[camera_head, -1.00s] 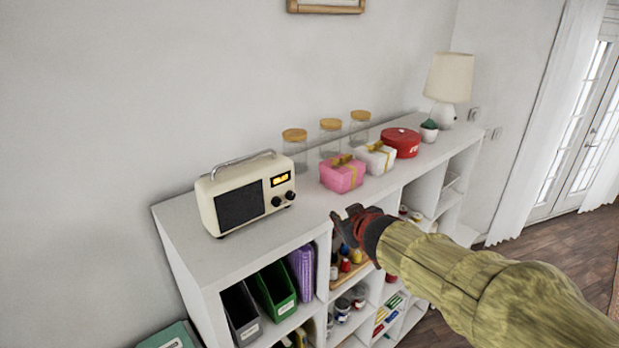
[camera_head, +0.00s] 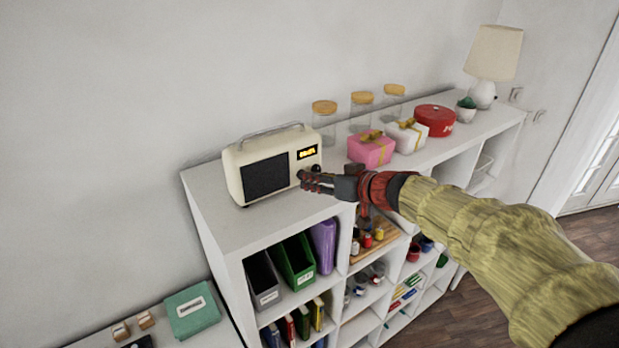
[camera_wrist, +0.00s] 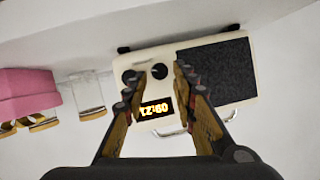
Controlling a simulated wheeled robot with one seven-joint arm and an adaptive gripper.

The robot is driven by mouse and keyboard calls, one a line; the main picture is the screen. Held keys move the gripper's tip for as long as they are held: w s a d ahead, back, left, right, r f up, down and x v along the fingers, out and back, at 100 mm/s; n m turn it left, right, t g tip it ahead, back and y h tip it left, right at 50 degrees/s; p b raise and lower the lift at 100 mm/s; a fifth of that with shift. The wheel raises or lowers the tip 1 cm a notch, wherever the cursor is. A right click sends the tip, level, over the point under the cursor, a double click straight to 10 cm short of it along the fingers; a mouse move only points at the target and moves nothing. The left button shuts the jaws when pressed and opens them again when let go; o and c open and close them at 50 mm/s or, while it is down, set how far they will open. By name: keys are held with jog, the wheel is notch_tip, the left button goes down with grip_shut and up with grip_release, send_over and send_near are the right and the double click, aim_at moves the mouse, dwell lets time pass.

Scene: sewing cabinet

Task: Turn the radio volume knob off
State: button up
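The cream radio (camera_head: 265,177) stands upright on top of the white shelf, with a dark speaker panel, a lit display and a handle. It appears upside down in the wrist view (camera_wrist: 215,67). Two black knobs show there, one near the middle (camera_wrist: 159,71) and one farther left (camera_wrist: 130,77). My gripper (camera_head: 306,181) is in front of the radio's right side, at the knobs. In the wrist view its fingers (camera_wrist: 153,82) are apart, with the middle knob between them and the other close to the left finger. I cannot tell whether either finger touches.
A pink gift box (camera_head: 370,149), a white gift box (camera_head: 406,136), a red tin (camera_head: 435,121) and several glass jars stand right of the radio. A lamp (camera_head: 493,55) is at the far end. The shelf top (camera_head: 222,224) in front of the radio is clear.

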jog(key=shift+x, duration=1.35)
jog(key=shift+c, duration=0.8)
grip_shut()
